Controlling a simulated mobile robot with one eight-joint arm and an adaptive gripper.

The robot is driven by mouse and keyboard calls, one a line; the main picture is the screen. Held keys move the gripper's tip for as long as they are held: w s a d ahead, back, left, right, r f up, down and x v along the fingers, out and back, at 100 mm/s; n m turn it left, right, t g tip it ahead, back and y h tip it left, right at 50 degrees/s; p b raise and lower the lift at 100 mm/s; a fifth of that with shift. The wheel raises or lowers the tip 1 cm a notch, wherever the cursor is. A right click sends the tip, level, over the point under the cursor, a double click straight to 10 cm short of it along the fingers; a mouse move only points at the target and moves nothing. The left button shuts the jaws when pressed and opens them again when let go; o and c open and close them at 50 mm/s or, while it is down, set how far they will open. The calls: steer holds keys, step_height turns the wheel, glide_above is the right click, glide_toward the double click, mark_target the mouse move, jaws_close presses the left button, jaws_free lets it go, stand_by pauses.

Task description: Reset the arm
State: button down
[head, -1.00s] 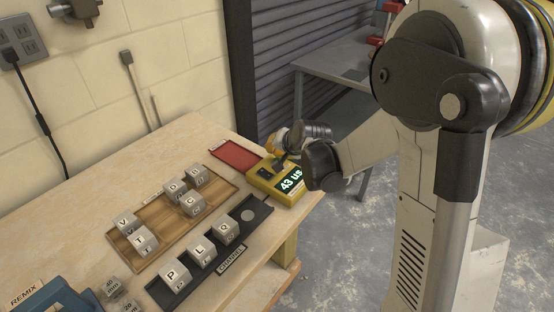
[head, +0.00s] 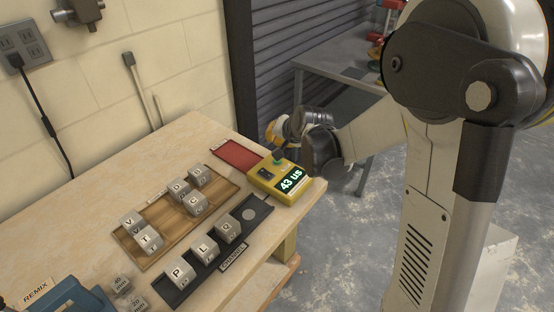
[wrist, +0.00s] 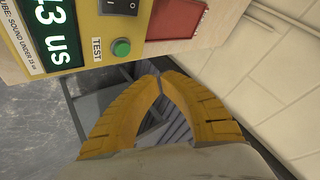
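My gripper (wrist: 160,78) shows in the wrist view with its two yellow fingers meeting at the tips and nothing between them. In the head view my gripper (head: 275,132) hangs in the air just above and behind the yellow tester (head: 292,196), apart from it. The tester sits near the bench's right end. Its display reads "43 us". Its green TEST button (wrist: 121,48) shows clear of the fingers in the wrist view, beside a black rocker switch (wrist: 122,6).
A wooden tray (head: 156,203) holds several lettered cubes. A black tray marked CHANNEL (head: 262,208) holds cubes P, L and Q, with an empty place at its right end. A red pad (head: 237,154) lies near the wall. Blue REMIX object (head: 75,300) is front left.

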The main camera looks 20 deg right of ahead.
stand_by(0.3)
steer(key=s+r+n+g+h, duration=0.1)
steer(key=s+r+n, duration=0.2)
steer(key=s, duration=1.2)
steer(key=s+r+n+g+h, duration=0.1)
steer(key=s+r+n, duration=0.2)
steer(key=s, duration=1.2)
step_height(320, 180, up, 3)
steer(key=shift+s+d+f+n, duration=0.15)
steer(key=shift+s+d+n, duration=0.1)
steer(key=shift+n, duration=0.05)
